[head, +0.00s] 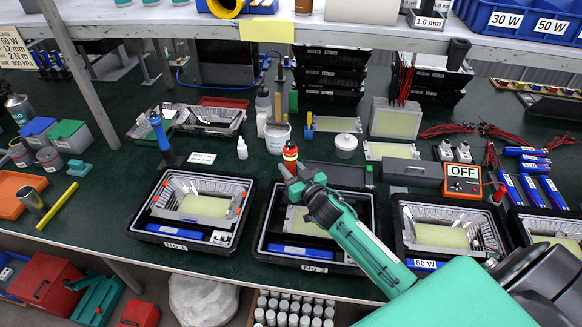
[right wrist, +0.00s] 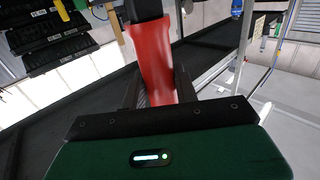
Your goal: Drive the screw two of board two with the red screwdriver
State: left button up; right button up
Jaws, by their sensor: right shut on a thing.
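My right gripper (head: 291,172) is shut on the red screwdriver (head: 290,153). It holds the screwdriver roughly upright at the back edge of the housing marked No 2 (head: 265,240). In the right wrist view the red handle (right wrist: 152,65) stands between the two fingers (right wrist: 157,92). The screwdriver's tip is hidden, so I cannot tell whether it touches anything. Board two (head: 300,222), a pale yellow panel, lies inside the housing and is partly covered by my right arm. Its screws are too small or hidden to make out. My left gripper is out of view.
The No 1 housing (head: 148,226) stands to the left and another housing with a yellow board (head: 440,237) to the right. A white tub (head: 277,138) and a blue-handled screwdriver (head: 157,130) stand behind. A tester reading OFF (head: 462,181) lies at the right.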

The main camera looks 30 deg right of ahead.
aim_at(294, 161)
jog(key=shift+f+b, duration=1.1)
jog(key=shift+f, duration=0.55)
jog(key=shift+f+b, duration=0.4)
jog(key=shift+f, duration=0.25)
jog(key=shift+s+f, duration=0.15)
jog(key=shift+f, duration=0.45)
dwell(1.8)
jog(key=shift+a+r, duration=0.1)
jog(key=shift+r+p, duration=4.45)
jog(key=shift+r, duration=0.5)
